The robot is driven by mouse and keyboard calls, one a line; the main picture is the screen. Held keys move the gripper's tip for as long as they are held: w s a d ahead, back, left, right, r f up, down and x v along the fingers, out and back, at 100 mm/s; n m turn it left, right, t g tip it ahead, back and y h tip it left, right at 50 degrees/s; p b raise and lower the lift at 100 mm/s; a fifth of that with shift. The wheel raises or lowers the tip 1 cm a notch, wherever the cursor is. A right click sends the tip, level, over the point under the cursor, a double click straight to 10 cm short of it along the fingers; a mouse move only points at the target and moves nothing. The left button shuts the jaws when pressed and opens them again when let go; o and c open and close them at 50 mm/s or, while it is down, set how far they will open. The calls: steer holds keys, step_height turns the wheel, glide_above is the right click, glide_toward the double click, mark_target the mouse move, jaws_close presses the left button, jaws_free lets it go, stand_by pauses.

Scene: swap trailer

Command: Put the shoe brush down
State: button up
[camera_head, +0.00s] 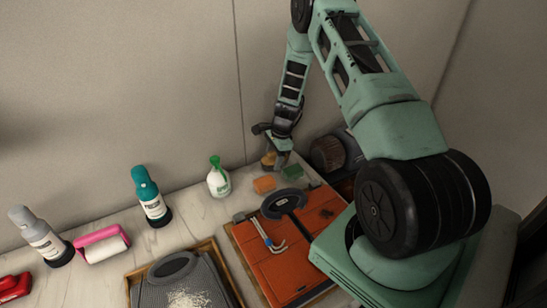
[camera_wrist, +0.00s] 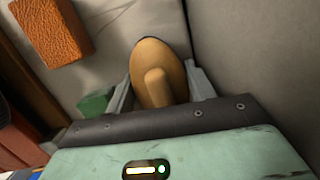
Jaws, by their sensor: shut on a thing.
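The shoe brush (camera_wrist: 153,70), with a tan wooden oval back and a raised grip, sits between the fingers of my gripper (camera_wrist: 160,84) in the wrist view. My gripper is shut on it. In the head view my gripper (camera_head: 277,154) is at the back of the counter, close to the wall, with the tan brush (camera_head: 267,160) at its tip. The brush's bristles are hidden. I cannot tell whether the brush touches the counter below it.
An orange block (camera_head: 264,184) and a green block (camera_head: 292,172) lie near my gripper. A white bottle with a green cap (camera_head: 218,180) stands to the left. An orange tray (camera_head: 275,272) holding tools lies in front. Pale counter shows between the bottles and trays.

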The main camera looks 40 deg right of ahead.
steer(key=o, duration=0.8)
steer(key=b+v, duration=0.3)
steer(key=v, duration=0.9)
steer(key=s+a+r+n, duration=0.1)
steer(key=a+r+n, duration=0.25)
steer(key=a, duration=0.55)
steer(key=s+a+r+n+g+y, duration=0.1)
steer(key=s+a+r+n, duration=0.1)
steer(key=a+n, duration=0.5)
steer(key=s+a+r+n, duration=0.1)
steer(key=a+r+n, duration=0.15)
steer(key=a, duration=0.85)
steer(key=s+a+r+n, duration=0.1)
steer(key=s+a+n, duration=0.3)
steer(key=s, duration=0.4)
steer(key=s+a+r+n+h, duration=0.1)
steer(key=s+a+r+n, duration=0.1)
steer(key=s+a+n, duration=0.3)
steer(key=s+a+r+n+h, duration=0.1)
steer(key=s+a+n, duration=0.4)
steer(key=s, duration=0.6)
steer(key=shift+s+a+r+n+g, duration=0.1)
steer(key=shift+s+r+n+g, duration=0.1)
steer(key=shift+n, duration=0.4)
steer(key=shift+s+a+r+n+g, duration=0.1)
steer(key=shift+a+r+n+g, duration=0.1)
steer(key=shift+n, duration=0.4)
